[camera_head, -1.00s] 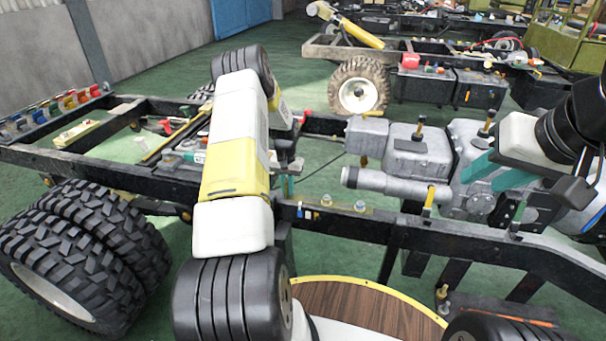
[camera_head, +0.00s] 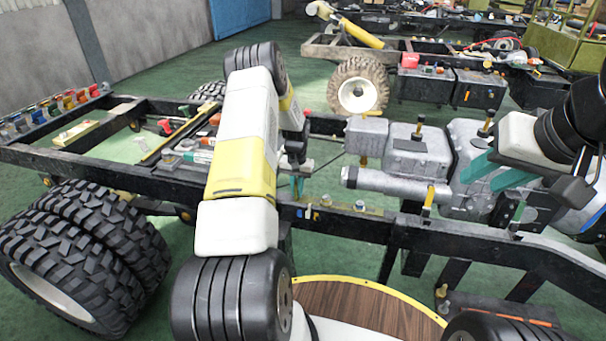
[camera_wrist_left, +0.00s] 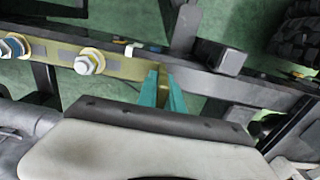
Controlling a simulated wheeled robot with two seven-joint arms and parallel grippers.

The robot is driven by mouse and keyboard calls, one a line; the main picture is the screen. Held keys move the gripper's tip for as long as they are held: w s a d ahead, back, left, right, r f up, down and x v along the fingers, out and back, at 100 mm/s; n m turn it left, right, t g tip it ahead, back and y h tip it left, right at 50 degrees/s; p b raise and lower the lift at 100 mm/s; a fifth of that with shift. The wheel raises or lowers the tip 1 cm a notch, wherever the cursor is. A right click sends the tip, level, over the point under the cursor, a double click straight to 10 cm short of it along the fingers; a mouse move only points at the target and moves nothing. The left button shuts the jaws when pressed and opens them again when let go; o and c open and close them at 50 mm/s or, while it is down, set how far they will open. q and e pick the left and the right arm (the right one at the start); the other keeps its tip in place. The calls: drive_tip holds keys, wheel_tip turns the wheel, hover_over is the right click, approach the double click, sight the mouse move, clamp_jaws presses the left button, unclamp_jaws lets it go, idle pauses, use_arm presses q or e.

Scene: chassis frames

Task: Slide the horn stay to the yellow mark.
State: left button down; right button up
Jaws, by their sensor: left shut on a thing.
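My left gripper (camera_head: 297,184) is at the near rail of the chassis frame, and its teal fingers (camera_wrist_left: 162,86) are shut on the end of an olive-yellow strip, which I take to be the horn stay (camera_wrist_left: 118,67). The strip lies along the rail and carries large nuts or bolts. In the head view the strip (camera_head: 343,208) runs right from the gripper. The held part is mostly hidden between the fingers. I cannot surely pick out the yellow mark. My right gripper (camera_head: 487,180) is open, with teal fingers apart, over the grey engine and gearbox.
The near rail (camera_wrist_left: 210,80) is black. A black block (camera_wrist_left: 230,57) stands on it beside the fingers. The grey gearbox (camera_head: 418,160) fills the frame's middle right. Large tyres (camera_head: 90,250) stand at the near left. Small coloured parts (camera_head: 50,112) line the frame's far left end.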

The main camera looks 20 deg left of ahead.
use_arm(q)
drive_tip(key=d, duration=0.2)
drive_tip(key=shift+w+d, duration=0.1)
drive_tip(key=shift+d, duration=0.3)
drive_tip(key=c, duration=1.5)
unclamp_jaws()
drive_tip(key=shift+r, duration=0.1)
wheel_tip(320, 180, up, 8)
drive_tip(key=shift+f, duration=0.2)
